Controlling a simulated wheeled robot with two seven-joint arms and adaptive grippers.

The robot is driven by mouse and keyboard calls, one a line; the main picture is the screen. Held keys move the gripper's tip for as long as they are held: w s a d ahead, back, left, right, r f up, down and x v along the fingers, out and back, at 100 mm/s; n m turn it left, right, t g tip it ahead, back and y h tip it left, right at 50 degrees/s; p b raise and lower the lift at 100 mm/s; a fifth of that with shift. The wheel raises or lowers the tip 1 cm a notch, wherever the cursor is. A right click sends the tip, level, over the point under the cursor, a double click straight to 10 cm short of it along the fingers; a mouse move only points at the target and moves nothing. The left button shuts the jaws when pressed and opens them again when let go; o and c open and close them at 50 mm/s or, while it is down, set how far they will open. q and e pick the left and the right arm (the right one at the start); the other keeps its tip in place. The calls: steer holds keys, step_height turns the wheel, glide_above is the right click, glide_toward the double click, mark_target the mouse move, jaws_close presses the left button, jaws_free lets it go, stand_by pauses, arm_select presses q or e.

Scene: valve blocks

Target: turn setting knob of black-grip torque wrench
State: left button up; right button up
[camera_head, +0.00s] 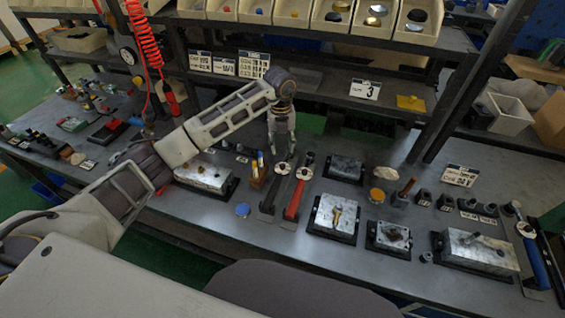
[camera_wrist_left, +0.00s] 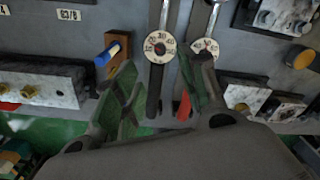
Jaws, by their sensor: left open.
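The black-grip torque wrench (camera_head: 272,193) lies on the grey bench, left of a red-grip wrench (camera_head: 295,196). Its round white dial (camera_head: 282,168) is at the far end of the grip. In the left wrist view the dial (camera_wrist_left: 160,47) shows numbers and a small reddish centre, and the black grip (camera_wrist_left: 153,95) runs down between my fingers. My left gripper (camera_head: 282,154) is open and empty, pointing down just behind the dial in the head view. In the wrist view its fingers (camera_wrist_left: 166,64) lie either side of the black-grip wrench. I cannot tell their height above it.
A wooden block with coloured handles (camera_head: 258,172) stands close left of the wrench. A metal valve block (camera_head: 204,179) is further left, another (camera_head: 334,214) to the right. A blue-grip wrench (camera_head: 535,262) lies far right.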

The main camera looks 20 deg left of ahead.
mark_target(282, 165)
arm_select(q)
step_height(282, 165, down, 10)
steer(key=shift+d+f+p, duration=0.1)
steer(key=shift+p, duration=0.5)
jaws_close()
